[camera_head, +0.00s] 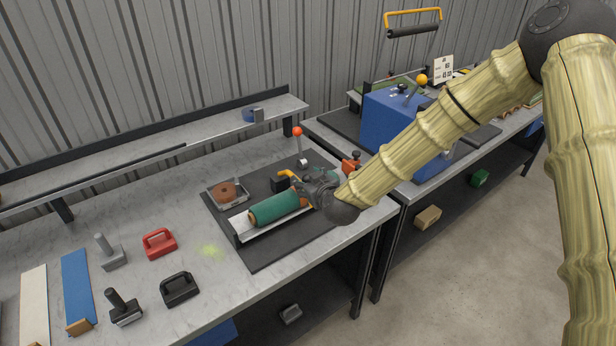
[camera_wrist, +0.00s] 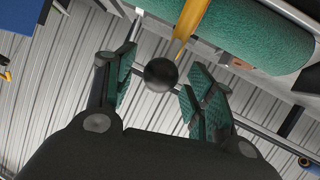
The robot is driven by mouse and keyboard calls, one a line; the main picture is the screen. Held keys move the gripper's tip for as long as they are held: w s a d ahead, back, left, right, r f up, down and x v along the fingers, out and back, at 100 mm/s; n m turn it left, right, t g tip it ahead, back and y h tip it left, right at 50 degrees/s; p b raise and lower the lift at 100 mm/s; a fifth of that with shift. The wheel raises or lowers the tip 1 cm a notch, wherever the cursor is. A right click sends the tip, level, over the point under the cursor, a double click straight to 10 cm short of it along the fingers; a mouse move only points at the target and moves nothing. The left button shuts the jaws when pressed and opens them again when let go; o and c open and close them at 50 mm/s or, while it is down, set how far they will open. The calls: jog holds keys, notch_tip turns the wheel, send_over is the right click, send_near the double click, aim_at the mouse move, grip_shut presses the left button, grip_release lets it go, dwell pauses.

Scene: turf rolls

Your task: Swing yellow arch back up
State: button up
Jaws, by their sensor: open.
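A yellow arch (camera_head: 289,175) lies low over a green turf roll (camera_head: 275,208) in a metal cradle on the dark mat, partly hidden by my gripper. In the wrist view its yellow bar (camera_wrist: 190,22) crosses in front of the green roll (camera_wrist: 255,35) and a black ball knob (camera_wrist: 160,73) shows at its end. My gripper (camera_head: 310,190) is at the right end of the roll. In the wrist view my gripper (camera_wrist: 158,95) is open, with green-padded fingers on either side of the knob. I cannot tell whether they touch it.
A lever with a red knob (camera_head: 298,132) stands just behind the roll, and a tray with a brown disc (camera_head: 228,192) sits to its left. Red (camera_head: 160,243) and black (camera_head: 180,289) handled tools lie front left. A blue machine (camera_head: 390,120) stands on the right bench.

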jog(key=shift+w+a+f, duration=0.2)
jog(key=shift+w+f, duration=0.05)
jog(key=shift+w, duration=0.2)
grip_shut()
jog(key=shift+w+r, duration=0.1)
jog(key=shift+r, duration=0.05)
